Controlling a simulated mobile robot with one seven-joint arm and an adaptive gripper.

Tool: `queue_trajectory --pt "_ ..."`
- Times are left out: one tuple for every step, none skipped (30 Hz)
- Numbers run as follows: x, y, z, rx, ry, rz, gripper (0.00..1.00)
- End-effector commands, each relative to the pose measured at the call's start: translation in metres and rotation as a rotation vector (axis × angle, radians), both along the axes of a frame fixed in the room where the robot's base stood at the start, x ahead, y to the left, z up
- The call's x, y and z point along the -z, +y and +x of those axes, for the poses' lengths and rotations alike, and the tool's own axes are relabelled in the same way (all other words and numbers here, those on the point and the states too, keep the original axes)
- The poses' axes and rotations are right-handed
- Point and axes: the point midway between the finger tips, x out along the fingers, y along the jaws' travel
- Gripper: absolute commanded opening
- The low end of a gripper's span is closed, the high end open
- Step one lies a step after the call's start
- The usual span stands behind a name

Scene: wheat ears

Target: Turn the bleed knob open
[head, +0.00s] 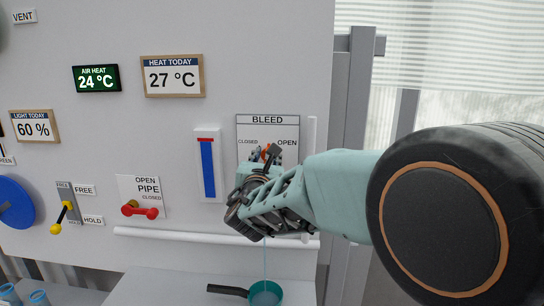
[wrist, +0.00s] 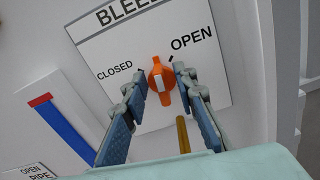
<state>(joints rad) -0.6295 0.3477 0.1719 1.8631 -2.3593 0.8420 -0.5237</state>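The knob's long axis lies roughly between the two words. In the head view my gripper (head: 262,165) hides most of the knob (head: 266,152). A brass spout (wrist: 183,135) shows below the knob.
A thin pale stream (head: 265,255) falls below my gripper toward a teal pan (head: 268,296). A white rail (head: 170,236) crosses the wall. A blue gauge (head: 207,168) and a red pipe handle (head: 140,210) are left of the knob.

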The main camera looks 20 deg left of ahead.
Motion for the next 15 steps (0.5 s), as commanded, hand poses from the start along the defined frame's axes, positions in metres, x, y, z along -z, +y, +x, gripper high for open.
queue_trajectory --pt "0.0001 0.0 -0.0001 0.0 0.0 0.0 0.26" --pt "0.0001 0.0 -0.0001 0.0 0.0 0.0 0.26" --pt "0.0 0.0 -0.0002 0.0 0.0 0.0 0.25" --pt "0.0001 0.0 -0.0002 0.0 0.0 0.0 0.22" --pt "0.0 -0.0001 -0.0003 0.0 0.0 0.0 0.18" --pt "0.0 -0.0001 -0.0003 0.0 0.0 0.0 0.14" --pt "0.0 0.0 -0.0003 0.0 0.0 0.0 0.11" --pt "0.0 0.0 -0.0004 0.0 0.0 0.0 0.07" --pt "0.0 0.0 -0.0004 0.0 0.0 0.0 0.03" --pt "0.0 0.0 -0.0004 0.0 0.0 0.0 0.0" --pt "0.0 0.0 -0.0005 0.0 0.0 0.0 0.0" --pt "0.0 0.0 -0.0005 0.0 0.0 0.0 0.0" --pt "0.0 0.0 -0.0005 0.0 0.0 0.0 0.0" --pt "0.0 0.0 -0.0005 0.0 0.0 0.0 0.0" --pt "0.0 0.0 -0.0005 0.0 0.0 0.0 0.0"
